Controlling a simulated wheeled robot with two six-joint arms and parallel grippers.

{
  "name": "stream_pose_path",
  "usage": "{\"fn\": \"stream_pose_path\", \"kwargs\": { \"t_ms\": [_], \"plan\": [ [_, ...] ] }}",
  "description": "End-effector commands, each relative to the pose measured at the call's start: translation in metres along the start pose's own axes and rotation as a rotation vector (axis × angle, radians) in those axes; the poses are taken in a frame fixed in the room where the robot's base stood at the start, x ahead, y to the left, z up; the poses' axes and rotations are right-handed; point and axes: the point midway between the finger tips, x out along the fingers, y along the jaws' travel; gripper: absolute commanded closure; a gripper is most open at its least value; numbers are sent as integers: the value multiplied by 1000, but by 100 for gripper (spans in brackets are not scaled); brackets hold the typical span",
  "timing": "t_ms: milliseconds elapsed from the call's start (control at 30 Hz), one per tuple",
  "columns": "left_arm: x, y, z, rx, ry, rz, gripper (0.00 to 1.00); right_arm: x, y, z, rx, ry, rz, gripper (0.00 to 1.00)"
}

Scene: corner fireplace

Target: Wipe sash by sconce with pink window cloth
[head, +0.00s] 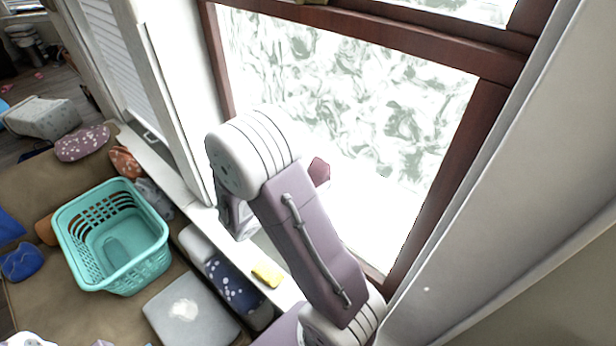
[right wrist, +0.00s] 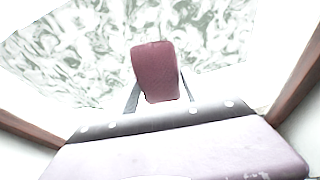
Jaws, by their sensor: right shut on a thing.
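The window sash (head: 440,180) has a dark red-brown frame around a bright pane (head: 350,110) with grey-green swirled marks. The marks also show on the pane in the right wrist view (right wrist: 80,45). My right gripper (right wrist: 160,92) is shut on the pink window cloth (right wrist: 155,70), a dull pink pad held up before the pane. In the head view only an edge of the cloth (head: 320,170) shows, as my right arm hides the rest and the fingers. I cannot tell whether the cloth touches the glass. No sconce shows. My left gripper is not in view.
A turquoise basket (head: 120,270) stands at left on a brown seat among several cushions. A small yellow thing (head: 267,274) lies on the white sill below the window. A pale wall edge (head: 500,180) runs close along the right of the window.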

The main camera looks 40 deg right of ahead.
Motion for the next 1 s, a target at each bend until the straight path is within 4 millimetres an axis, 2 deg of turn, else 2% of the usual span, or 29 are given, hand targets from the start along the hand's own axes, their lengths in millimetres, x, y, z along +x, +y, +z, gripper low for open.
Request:
{"fn": "stream_pose_path", "kwargs": {
  "t_ms": [133, 400, 500, 667, 900, 1000],
  "plan": [
    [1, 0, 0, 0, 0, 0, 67, 0, -3, 0, 0, -1, -1, 76],
    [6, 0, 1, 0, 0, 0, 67, -1, -30, 2, 1, -1, -2, 76],
    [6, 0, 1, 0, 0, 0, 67, -1, -34, 3, 1, -1, -1, 76],
    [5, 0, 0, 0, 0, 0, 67, -2, -35, 5, 0, 0, -1, 76],
    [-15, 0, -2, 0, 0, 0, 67, -7, -32, 26, 1, -1, -1, 76],
    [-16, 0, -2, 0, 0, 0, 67, -7, -32, 27, 1, -1, -1, 76]
  ]
}}
